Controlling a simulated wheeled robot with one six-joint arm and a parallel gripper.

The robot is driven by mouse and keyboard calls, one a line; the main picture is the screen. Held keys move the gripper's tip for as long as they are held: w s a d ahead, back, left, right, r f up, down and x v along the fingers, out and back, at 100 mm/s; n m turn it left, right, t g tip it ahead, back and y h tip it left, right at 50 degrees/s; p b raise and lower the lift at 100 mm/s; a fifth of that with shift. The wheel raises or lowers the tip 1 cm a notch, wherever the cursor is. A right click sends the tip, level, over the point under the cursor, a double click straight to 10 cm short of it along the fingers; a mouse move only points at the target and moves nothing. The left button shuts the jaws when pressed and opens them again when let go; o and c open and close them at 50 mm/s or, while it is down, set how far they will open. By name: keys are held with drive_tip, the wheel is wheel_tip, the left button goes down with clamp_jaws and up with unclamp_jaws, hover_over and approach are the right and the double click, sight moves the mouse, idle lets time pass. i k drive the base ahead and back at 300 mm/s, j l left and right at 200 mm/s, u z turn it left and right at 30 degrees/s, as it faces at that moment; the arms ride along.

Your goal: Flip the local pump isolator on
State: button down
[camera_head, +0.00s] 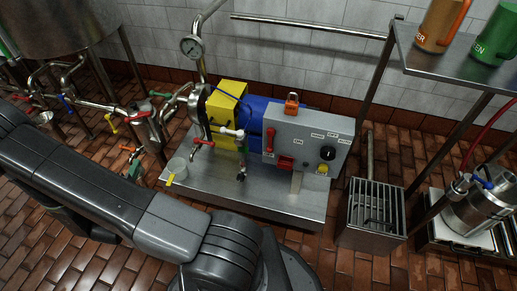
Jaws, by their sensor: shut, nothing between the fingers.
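A grey control box (308,141) stands on the steel skid beside the blue and yellow pump. On its front left is an upright red lever (269,140), with a small label to its right. Below it is a red block (285,163). A black knob (327,153) and a yellow part (322,169) are at the right of the face. The labels are too small to read surely, so I cannot tell for certain which control is the isolator or its setting. My dark grey arm crosses the lower left; its gripper is not in view.
An orange padlock-like part (291,103) stands on the box top. Pipes and a red-handled valve (203,143) stand left of the box. The steel skid (275,202) has bare room in front. A slatted metal bin (371,215) and a shelf (465,60) are at right.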

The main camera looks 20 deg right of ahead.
sight(270, 131)
drive_tip(key=k, duration=0.65)
drive_tip(key=z, duration=1.6)
drive_tip(key=k+j, duration=0.1)
drive_tip(key=j, duration=0.8)
